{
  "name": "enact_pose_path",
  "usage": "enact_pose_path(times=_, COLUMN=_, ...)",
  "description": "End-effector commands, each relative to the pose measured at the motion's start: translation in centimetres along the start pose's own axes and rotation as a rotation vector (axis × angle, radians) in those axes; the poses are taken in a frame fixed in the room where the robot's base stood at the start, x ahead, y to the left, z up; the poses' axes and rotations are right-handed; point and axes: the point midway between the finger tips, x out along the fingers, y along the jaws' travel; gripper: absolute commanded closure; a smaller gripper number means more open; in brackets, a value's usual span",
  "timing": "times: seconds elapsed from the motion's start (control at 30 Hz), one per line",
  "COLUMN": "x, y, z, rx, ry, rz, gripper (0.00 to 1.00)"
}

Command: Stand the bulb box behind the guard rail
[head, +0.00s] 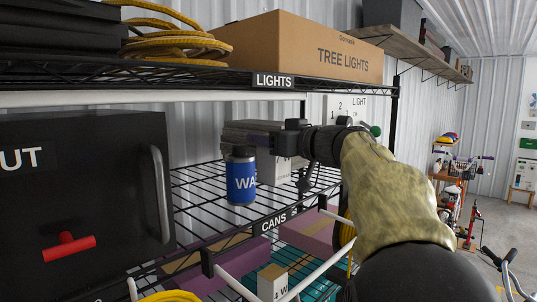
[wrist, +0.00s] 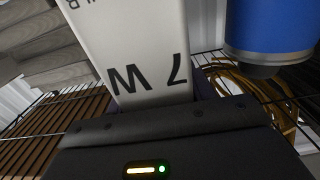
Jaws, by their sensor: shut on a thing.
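A white bulb box marked "7 W" (wrist: 145,45) is held in my gripper (head: 250,136); in the wrist view it stretches away from the dark gripper body. In the head view my gripper is above the middle wire shelf labelled CANS (head: 190,238), and its fingers hide part of what they hold. A pale white surface (head: 281,173) shows below and behind my gripper, and I cannot tell whether it is the held box. White bars (head: 318,268) run low near the shelf front; I cannot tell which is the guard rail.
A black case (head: 85,190) is at left. The upper LIGHTS shelf (head: 215,76) is overhead. A small "4 W" box (head: 272,283) is below.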

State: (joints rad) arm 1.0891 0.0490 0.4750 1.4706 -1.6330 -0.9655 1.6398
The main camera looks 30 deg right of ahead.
Motion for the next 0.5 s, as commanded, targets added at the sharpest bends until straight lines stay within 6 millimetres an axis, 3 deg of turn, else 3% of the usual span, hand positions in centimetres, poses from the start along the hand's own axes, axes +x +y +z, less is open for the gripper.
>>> enact_pose_path(times=0.03, x=-0.05, y=0.09, z=1.28, rx=-0.001, ry=0.001, rz=0.002, gripper=0.70)
enact_pose_path(times=0.13, x=-0.04, y=0.06, z=1.99, rx=-0.001, ry=0.001, rz=0.001, gripper=0.70)
enact_pose_path(times=0.5, x=-0.03, y=0.03, z=2.00, rx=0.000, ry=0.001, rz=0.001, gripper=0.70)
